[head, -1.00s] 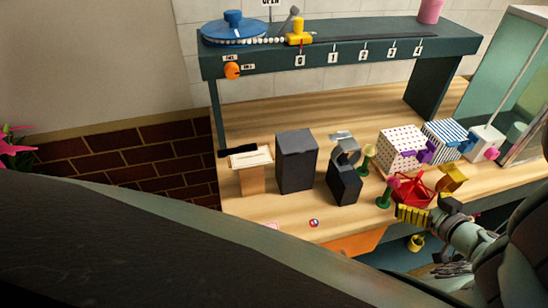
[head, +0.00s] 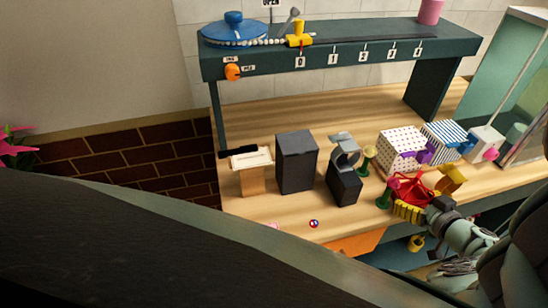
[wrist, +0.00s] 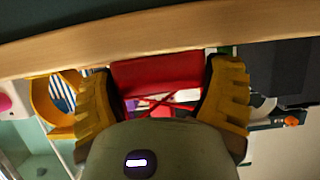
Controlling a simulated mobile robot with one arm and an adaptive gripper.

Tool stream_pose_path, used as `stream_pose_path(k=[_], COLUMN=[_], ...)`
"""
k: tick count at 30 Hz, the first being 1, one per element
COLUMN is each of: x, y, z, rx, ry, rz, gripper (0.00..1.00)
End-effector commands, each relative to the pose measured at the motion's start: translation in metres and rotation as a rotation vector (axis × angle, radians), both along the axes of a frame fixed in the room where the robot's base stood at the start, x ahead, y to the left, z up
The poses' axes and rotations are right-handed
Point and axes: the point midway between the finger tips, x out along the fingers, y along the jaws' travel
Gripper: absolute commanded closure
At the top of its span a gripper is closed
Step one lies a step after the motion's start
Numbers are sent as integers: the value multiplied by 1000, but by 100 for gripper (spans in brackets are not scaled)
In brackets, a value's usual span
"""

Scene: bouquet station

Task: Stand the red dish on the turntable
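The red dish (head: 418,187), angular with thin crossing red parts, sits near the front right edge of the wooden counter. In the wrist view it shows as a red band (wrist: 158,72) between my fingers. My gripper (wrist: 162,82) has two yellow ribbed fingers spread on either side of the dish; firm contact is not clear. In the head view one yellow finger (head: 408,212) is at the dish's front side. The only turntable-like thing is a blue round disc (head: 236,31) with a raised hub, at the left of the upper shelf; I cannot tell for sure that it is the turntable.
A dotted box (head: 399,146) and a striped box (head: 443,138) stand behind the dish. An ochre ring-shaped thing (head: 453,177) and a green stand (head: 384,199) are close beside it. Dark boxes (head: 297,160) stand further left. The counter's back strip is clear.

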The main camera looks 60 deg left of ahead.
Motion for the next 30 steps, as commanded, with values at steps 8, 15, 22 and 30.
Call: stream_pose_path(k=[8,15,22,30], x=[0,1,1,1], y=[0,0,1,1], z=[1,2,9,29], rx=[2,2,4,1], ry=[0,-1,-3,-6], rz=[-1,-1,1,0], gripper=[64,64,64,64])
